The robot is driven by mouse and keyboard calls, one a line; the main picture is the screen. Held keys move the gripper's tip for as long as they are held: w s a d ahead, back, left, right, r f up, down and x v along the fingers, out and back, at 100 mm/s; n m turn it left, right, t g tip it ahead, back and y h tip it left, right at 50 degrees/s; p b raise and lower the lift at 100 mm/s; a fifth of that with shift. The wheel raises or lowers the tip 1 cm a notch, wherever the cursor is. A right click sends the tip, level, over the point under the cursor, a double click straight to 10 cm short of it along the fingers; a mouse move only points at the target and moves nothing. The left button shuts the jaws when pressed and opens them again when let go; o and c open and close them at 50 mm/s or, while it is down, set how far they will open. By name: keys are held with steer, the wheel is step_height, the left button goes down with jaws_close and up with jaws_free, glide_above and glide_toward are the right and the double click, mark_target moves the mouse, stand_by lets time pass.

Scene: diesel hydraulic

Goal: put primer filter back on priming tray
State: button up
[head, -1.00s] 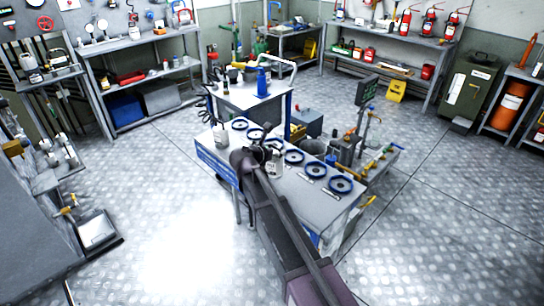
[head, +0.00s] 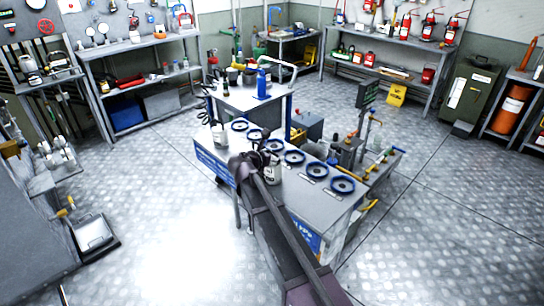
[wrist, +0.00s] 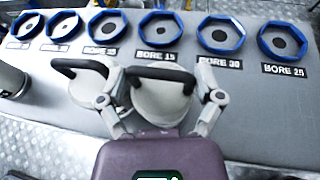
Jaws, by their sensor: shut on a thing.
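My gripper (wrist: 162,98) is shut on a pale, round-topped canister (wrist: 160,106) with a black bar handle, likely the primer filter. In the head view my gripper (head: 262,160) and the white canister (head: 272,172) are over the near side of the grey table (head: 297,200). A row of blue-rimmed round trays (wrist: 160,29) lies beyond it. Labels read BORE 15, BORE 30 and BORE 25; the left labels are too small to read. I cannot tell which one is the priming tray. Whether the canister touches the table is unclear.
A second pale body with a black handle (wrist: 80,66) stands just left of my gripper, partly hidden by a finger. A grey cylinder (wrist: 11,78) is at the left edge. The tabletop right of my gripper is clear. A bench with a blue bottle (head: 262,84) stands behind.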

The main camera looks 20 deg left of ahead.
steer(key=shift+f, duration=0.15)
steer(key=o, duration=1.1)
steer(key=shift+c, duration=0.2)
steer(key=shift+s+r, duration=0.1)
steer(key=shift+r, duration=0.2)
steer(key=shift+s+r+p, duration=0.1)
steer(key=shift+s+p, duration=0.2)
steer(key=shift+s, duration=0.05)
steer(key=p+v, duration=0.4)
steer(key=v, duration=0.7)
